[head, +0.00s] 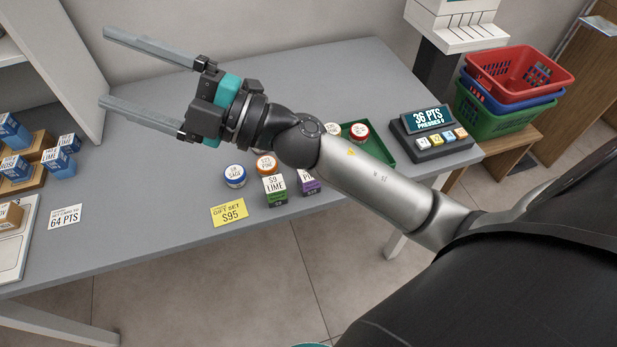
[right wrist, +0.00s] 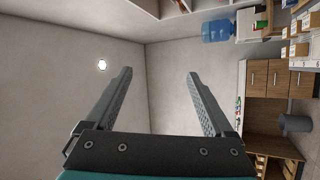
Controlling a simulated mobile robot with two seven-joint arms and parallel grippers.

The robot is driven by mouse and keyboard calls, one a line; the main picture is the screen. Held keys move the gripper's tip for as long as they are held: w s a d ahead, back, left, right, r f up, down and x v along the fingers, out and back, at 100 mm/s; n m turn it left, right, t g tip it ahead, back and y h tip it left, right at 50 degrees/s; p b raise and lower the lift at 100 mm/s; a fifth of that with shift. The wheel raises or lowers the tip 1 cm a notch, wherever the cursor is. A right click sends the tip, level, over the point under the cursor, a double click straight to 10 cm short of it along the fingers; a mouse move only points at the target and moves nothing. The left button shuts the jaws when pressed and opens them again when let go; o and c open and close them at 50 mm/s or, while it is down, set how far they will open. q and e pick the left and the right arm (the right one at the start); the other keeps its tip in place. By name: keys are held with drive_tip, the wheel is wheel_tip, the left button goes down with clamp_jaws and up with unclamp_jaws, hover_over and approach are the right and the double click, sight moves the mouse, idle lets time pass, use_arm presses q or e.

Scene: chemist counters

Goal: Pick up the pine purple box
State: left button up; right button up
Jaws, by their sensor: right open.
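The purple box (head: 311,188) stands on the grey counter (head: 150,250), right of a green lime box (head: 274,196). Its label shows only the start, "PI", because my right forearm hides its upper part. My right gripper (head: 103,67) is open and empty, with its fingers pointing left, far up and left of the purple box. In the right wrist view the two open fingers (right wrist: 160,90) have only bare wall between them. My left gripper is not in view.
Jars with blue (head: 235,174) and orange (head: 266,163) lids stand by the boxes. A green tray (head: 378,154) holds jars behind my arm. A button display (head: 430,125) is at the right. A yellow price card (head: 229,213) lies in front.

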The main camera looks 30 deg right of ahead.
drive_tip(key=s+a+f+n+g+y, duration=0.1)
drive_tip(key=s+a+f+n+g, duration=0.25)
drive_tip(key=n+g, duration=0.35)
drive_tip(key=n+g+h, duration=0.2)
drive_tip(key=g+h, duration=0.5)
drive_tip(key=h, duration=1.2)
hover_over(309, 179)
drive_tip(key=w, duration=0.2)
wheel_tip(309, 179, down, 16)
drive_tip(key=f, duration=0.3)
drive_tip(key=f+b, duration=0.1)
drive_tip(key=f, duration=0.5)
drive_tip(key=shift+d+b, duration=0.35)
drive_tip(key=shift+d, duration=0.05)
drive_tip(key=shift+s+f+b, duration=0.15)
drive_tip(key=shift+f+b, duration=0.1)
drive_tip(key=shift+f, duration=1.1)
drive_tip(key=shift+s+f+b, duration=0.1)
drive_tip(key=shift+f+b, duration=0.15)
drive_tip(key=shift+f, duration=1.1)
drive_tip(key=shift+r, duration=0.1)
drive_tip(key=shift+c, duration=0.4)
